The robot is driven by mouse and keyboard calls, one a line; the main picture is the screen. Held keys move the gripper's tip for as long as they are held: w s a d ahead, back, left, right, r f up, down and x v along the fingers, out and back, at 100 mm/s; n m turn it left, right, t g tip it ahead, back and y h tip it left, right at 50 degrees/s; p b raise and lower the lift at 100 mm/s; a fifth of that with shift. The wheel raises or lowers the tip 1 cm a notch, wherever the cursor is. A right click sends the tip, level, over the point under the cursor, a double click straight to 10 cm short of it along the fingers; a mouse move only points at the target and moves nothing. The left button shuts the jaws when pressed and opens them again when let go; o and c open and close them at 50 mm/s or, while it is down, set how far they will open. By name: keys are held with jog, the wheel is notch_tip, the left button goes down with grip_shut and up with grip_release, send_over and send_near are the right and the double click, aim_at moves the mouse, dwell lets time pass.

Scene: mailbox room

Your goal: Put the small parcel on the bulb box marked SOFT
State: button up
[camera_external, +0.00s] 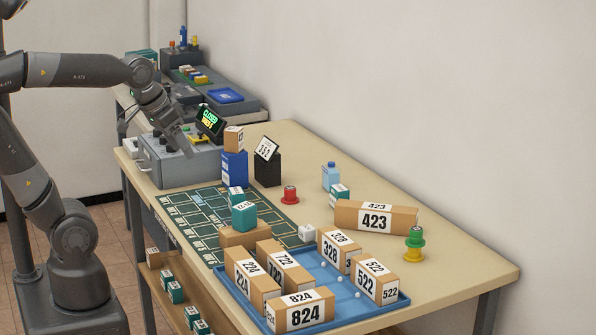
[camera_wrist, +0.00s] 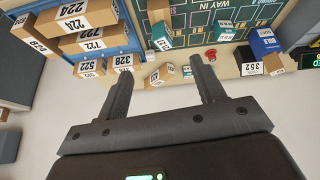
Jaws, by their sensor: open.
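A small brown parcel (camera_external: 233,139) with a white label rests on top of an upright blue box (camera_external: 234,168) at the table's far end. I take the blue box for the bulb box; its marking is too small to read in the outside view. In the wrist view the blue box (camera_wrist: 263,43) and the brown parcel (camera_wrist: 273,63) show at the right, close together. My gripper (camera_external: 183,144) is over the grey machine, left of the blue box and apart from the parcel. In the wrist view my gripper (camera_wrist: 160,68) is open, with nothing between its fingers.
The grey machine (camera_external: 185,160) with a lit screen (camera_external: 209,121) stands left of the blue box. A black number stand (camera_external: 267,168) is close on its right. A green grid mat (camera_external: 190,225), a red spool (camera_external: 289,195) and a blue tray (camera_external: 350,308) of parcels are nearer.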

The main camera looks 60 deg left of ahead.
jog(key=s+d+f+m, duration=0.1)
jog(key=s+d+f, duration=0.1)
jog(key=s, duration=0.3)
jog(key=shift+d+f, duration=0.35)
jog(key=shift+f, duration=0.05)
